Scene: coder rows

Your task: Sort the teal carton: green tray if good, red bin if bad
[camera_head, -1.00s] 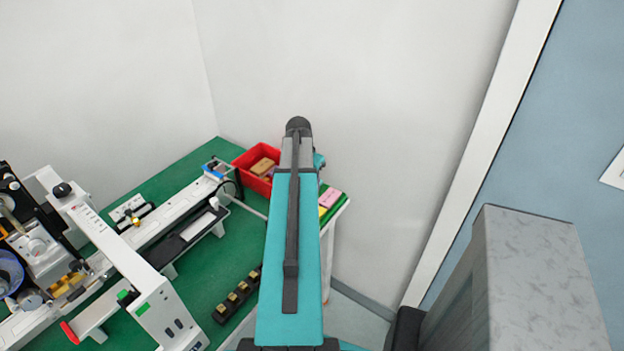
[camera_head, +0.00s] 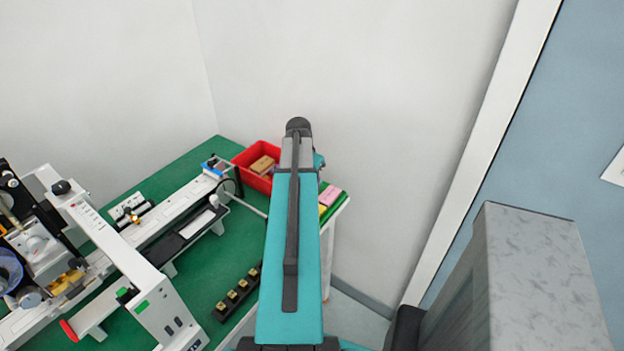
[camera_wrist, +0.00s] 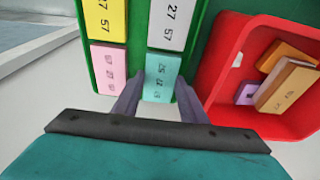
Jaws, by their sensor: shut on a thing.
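The teal carton (camera_wrist: 161,72) shows in the wrist view with dark printed digits on its face. My gripper (camera_wrist: 160,84) is shut on it, one finger at each side. The carton is at the near end of the green tray (camera_wrist: 138,35), in line with a white carton (camera_wrist: 167,22) and beside a pink carton (camera_wrist: 109,68). I cannot tell whether it touches the tray floor. The red bin (camera_wrist: 213,92) is to the right in the wrist view. In the head view my arm hides the gripper and the teal carton; the red bin (camera_head: 243,163) shows left of the arm.
A yellow carton (camera_wrist: 105,18) also lies in the tray. The red bin holds a tan carton (camera_wrist: 286,88), an orange one (camera_wrist: 290,53) and a purple one (camera_wrist: 246,93). In the head view, a white coding machine (camera_head: 130,262) and conveyor fill the green table's left side.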

